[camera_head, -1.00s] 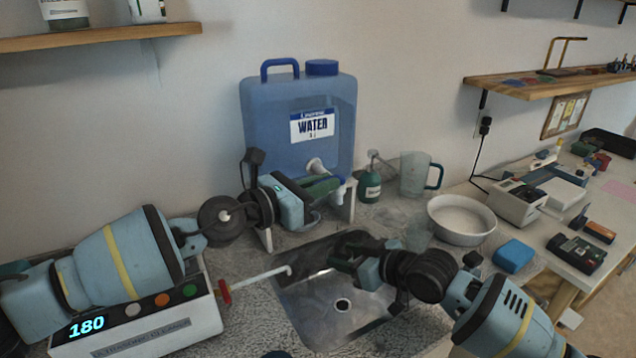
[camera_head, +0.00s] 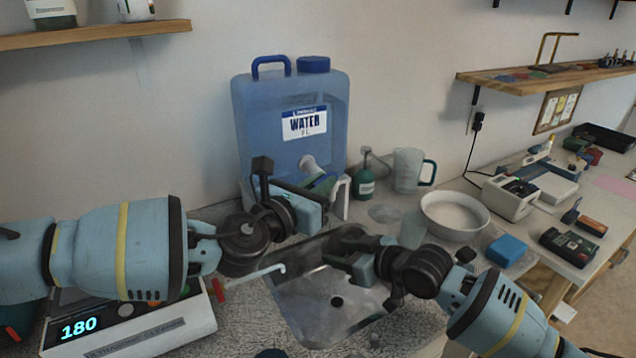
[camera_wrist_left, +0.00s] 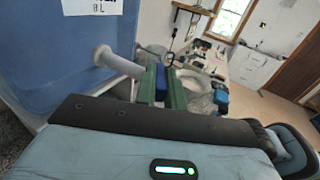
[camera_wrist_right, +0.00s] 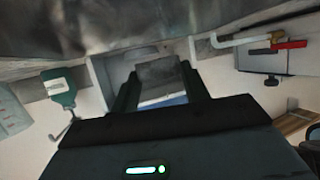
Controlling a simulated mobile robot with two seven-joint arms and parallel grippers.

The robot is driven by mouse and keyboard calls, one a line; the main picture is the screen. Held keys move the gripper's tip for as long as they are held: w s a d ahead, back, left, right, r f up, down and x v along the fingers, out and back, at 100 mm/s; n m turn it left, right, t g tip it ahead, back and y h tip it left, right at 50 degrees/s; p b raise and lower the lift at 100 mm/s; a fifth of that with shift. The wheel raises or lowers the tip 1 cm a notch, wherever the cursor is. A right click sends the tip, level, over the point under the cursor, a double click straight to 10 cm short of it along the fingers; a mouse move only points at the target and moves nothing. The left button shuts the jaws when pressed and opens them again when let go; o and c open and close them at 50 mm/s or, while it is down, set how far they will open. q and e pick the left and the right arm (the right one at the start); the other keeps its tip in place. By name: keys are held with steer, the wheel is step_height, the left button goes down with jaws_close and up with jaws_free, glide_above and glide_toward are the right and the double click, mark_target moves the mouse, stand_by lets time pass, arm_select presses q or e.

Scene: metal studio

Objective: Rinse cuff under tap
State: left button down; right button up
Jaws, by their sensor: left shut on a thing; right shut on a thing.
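The blue water jug (camera_head: 292,118) stands behind the sink, its pale tap (camera_head: 307,163) pointing toward me. My left gripper (camera_head: 322,184) is at the tap. In the left wrist view its green fingers (camera_wrist_left: 162,88) are shut on a small blue part, apparently the tap lever (camera_wrist_left: 160,80), beside the white tap body (camera_wrist_left: 118,62). My right gripper (camera_head: 345,250) is over the metal sink (camera_head: 318,310), below the tap area. In the right wrist view its dark fingers are shut on a grey piece (camera_wrist_right: 158,72), apparently the cuff. I cannot make out a water stream.
The ultrasonic cleaner (camera_head: 140,335) reads 180 at front left. A bent white spout (camera_head: 262,274) with a red handle reaches over the sink's left edge.

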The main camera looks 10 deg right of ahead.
arm_select(q)
steer(key=shift+r, duration=0.15)
steer(key=c, duration=1.6)
jaws_free()
steer(key=shift+o, duration=0.6)
steer(key=shift+a, duration=0.1)
steer(key=v, duration=1.2)
stand_by(0.6)
